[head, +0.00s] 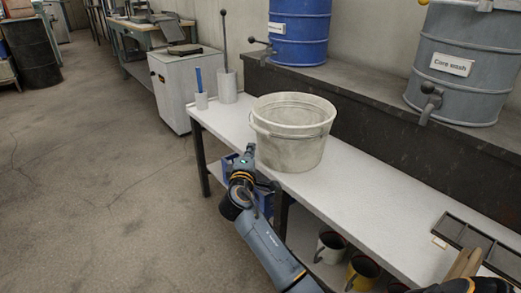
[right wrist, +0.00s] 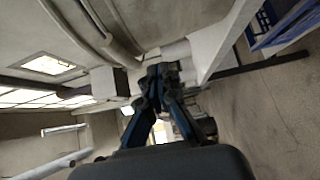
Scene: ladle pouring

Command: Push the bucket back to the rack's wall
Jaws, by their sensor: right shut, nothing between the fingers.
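A pale, worn bucket (head: 290,151) with a thin wire handle stands upright on the white rack top (head: 375,210). The rack's dark back wall (head: 365,125) rises behind it; the exact gap between them is hard to tell. My right gripper (head: 250,152) is shut and empty, at the front left of the bucket. Whether it touches the bucket cannot be told. In the right wrist view the closed fingers (right wrist: 159,76) point away from the camera, with the bucket's curved side (right wrist: 118,35) close by. My left gripper is not in view.
A blue drum (head: 300,35) and a grey "Core wash" drum (head: 465,65) with taps stand on the ledge. A compartment tray (head: 480,245) lies at right.

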